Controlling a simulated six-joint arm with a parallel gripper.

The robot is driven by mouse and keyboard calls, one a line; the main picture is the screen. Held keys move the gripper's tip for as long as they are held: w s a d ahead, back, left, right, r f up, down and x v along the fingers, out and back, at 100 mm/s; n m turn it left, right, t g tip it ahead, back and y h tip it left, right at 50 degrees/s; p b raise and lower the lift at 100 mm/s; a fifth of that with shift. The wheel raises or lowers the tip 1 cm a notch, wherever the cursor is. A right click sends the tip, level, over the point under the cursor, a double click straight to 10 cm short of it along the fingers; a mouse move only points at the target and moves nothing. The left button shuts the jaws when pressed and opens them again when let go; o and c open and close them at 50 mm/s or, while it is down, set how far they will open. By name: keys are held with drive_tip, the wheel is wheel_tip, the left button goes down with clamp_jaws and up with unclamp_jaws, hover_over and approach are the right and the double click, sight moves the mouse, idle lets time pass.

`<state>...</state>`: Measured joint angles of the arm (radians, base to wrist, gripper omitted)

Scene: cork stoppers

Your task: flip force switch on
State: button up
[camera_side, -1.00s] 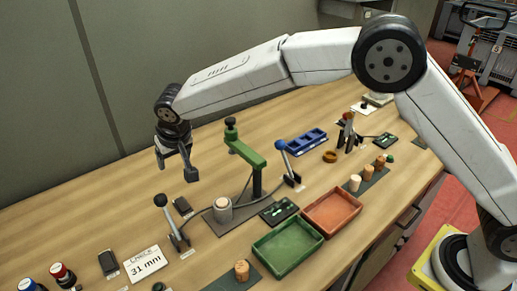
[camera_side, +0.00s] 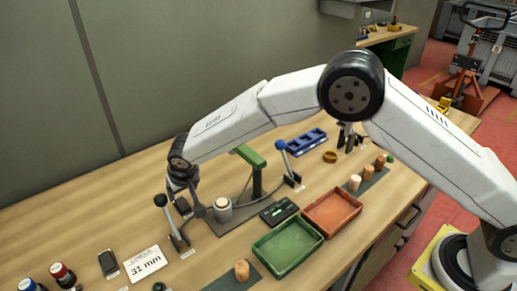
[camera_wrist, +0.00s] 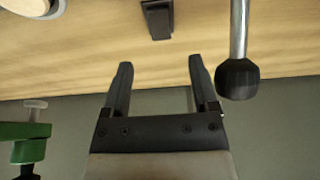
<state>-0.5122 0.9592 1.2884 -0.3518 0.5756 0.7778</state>
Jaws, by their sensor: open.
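My gripper (camera_side: 186,208) is low over the left part of the bench, just right of a black-knobbed lever (camera_side: 161,201). In the wrist view my gripper (camera_wrist: 160,70) is open, with nothing between its fingers. The black knob (camera_wrist: 238,78) on its metal rod is outside the right finger, apart from it. A small black block (camera_wrist: 158,18) lies ahead of the fingers. A blue-knobbed lever (camera_side: 281,146) leans by the green press (camera_side: 256,174). No readable label tells me which control is the force switch.
A pale cork sits in a grey holder (camera_side: 223,214) close to my gripper's right. A green tray (camera_side: 288,247) and an orange tray (camera_side: 333,212) stand further right. A card reading 31 mm (camera_side: 144,264) lies in front.

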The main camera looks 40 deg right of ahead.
sight(182, 204)
drive_tip(key=shift+x, duration=3.75)
